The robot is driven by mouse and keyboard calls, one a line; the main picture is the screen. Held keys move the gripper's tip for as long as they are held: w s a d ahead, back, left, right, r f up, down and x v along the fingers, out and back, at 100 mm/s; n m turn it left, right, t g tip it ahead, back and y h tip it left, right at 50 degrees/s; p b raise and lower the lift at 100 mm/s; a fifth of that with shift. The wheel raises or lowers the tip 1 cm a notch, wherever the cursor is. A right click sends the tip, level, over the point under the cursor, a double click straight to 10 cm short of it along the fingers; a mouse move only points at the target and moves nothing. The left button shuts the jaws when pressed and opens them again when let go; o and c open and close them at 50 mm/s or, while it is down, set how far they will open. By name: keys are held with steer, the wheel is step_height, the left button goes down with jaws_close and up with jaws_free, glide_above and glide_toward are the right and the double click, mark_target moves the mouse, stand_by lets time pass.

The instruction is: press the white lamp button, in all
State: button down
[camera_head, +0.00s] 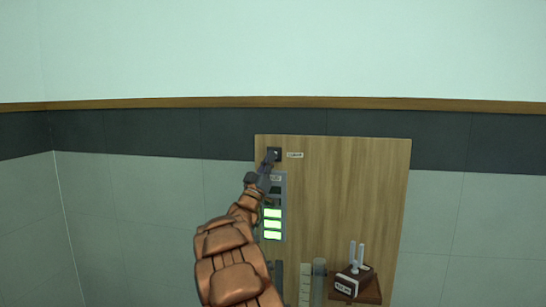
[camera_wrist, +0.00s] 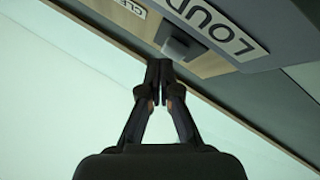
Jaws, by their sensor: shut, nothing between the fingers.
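My gripper (camera_head: 268,166) is at the upper left of a wooden board on the wall; its fingers are shut and empty. A small dark square fitting (camera_head: 273,153) with a pale centre is just beyond the fingertips, beside a small white label (camera_head: 295,155). In the wrist view my fingertips (camera_wrist: 159,66) point at a grey block-shaped button (camera_wrist: 182,49) near a label reading "CLE", cut off. I cannot tell whether they touch it. No button clearly marked as the lamp's is readable, and the button's white colour is not clear. My arm hides part of the board.
The wooden board (camera_head: 345,200) carries a grey panel with lit green bars (camera_head: 272,224), right of my arm. A "LOUD" label (camera_wrist: 233,37) shows in the wrist view. Upright tubes (camera_head: 318,282) and a brown block with white pegs (camera_head: 353,280) are lower down. The board's upper right is clear.

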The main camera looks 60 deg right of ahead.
steer(key=shift+w+d, duration=0.15)
steer(key=shift+d, duration=0.3)
stand_by(0.7)
steer(key=shift+a, duration=0.1)
steer(key=shift+s+a, duration=0.3)
steer(key=shift+a, duration=0.45)
steer(key=a, duration=0.1)
steer(key=s+a+b, duration=0.1)
steer(key=a, duration=0.1)
steer(key=a+b, duration=0.1)
steer(key=shift+s+a, duration=0.35)
steer(key=shift+s, duration=0.05)
stand_by(0.4)
stand_by(0.6)
